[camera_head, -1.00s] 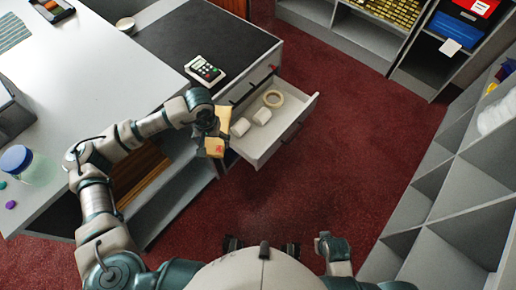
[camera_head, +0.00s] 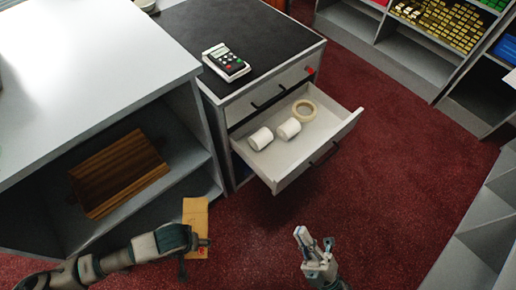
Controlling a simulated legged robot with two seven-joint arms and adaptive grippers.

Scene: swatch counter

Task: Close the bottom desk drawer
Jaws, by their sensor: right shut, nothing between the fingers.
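The desk drawer (camera_head: 291,162) is pulled out, below a closed drawer front (camera_head: 284,84) of the dark-topped desk unit (camera_head: 222,48). It looks like the bottom one, though the unit's base is partly hidden. Two white rolls (camera_head: 274,134) and a tan tape ring (camera_head: 304,111) lie in it. My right gripper (camera_head: 302,237) is shut and empty, apart from the drawer and in front of it. My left gripper (camera_head: 184,247) is at lower left, shut on a tan packet (camera_head: 195,214) with a red mark, apart from the drawer; its fingers are partly hidden.
A calculator-like device (camera_head: 226,61) lies on the desk top. An open white shelf unit (camera_head: 105,80) at left holds a wooden board (camera_head: 118,172). Shelves line the back right and right. The red carpet (camera_head: 400,150) right of the drawer is clear.

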